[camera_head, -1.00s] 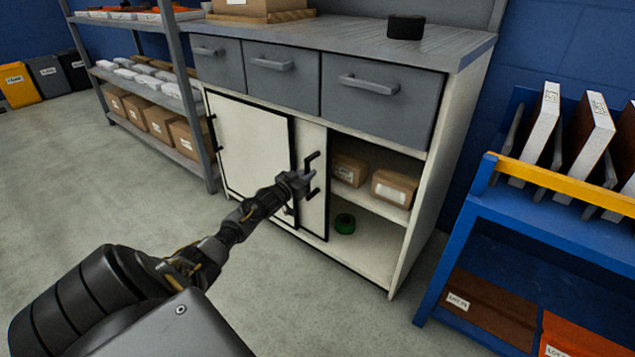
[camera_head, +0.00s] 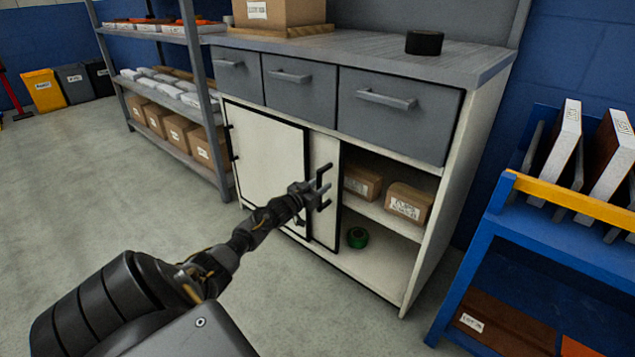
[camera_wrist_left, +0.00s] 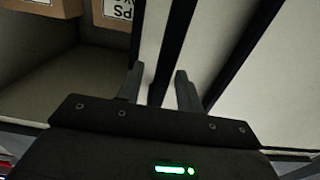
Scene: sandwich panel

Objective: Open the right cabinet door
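The right cabinet door (camera_head: 324,158) is a narrow-looking white panel with a black edge, partly behind the white left door (camera_head: 265,150). The right part of the cabinet stands open beside it. My left gripper (camera_head: 326,188) is at the right door's free edge, its two dark fingers apart. In the left wrist view the fingers (camera_wrist_left: 158,88) are spread, with a white panel and black edge strip (camera_wrist_left: 176,45) between or just beyond them. I cannot tell whether they touch it. My right gripper is out of view.
Grey drawers (camera_head: 395,115) are above. A blue rack (camera_head: 470,265) stands at the right, a grey shelf (camera_head: 215,100) at the left. The floor (camera_head: 110,200) at the left is clear.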

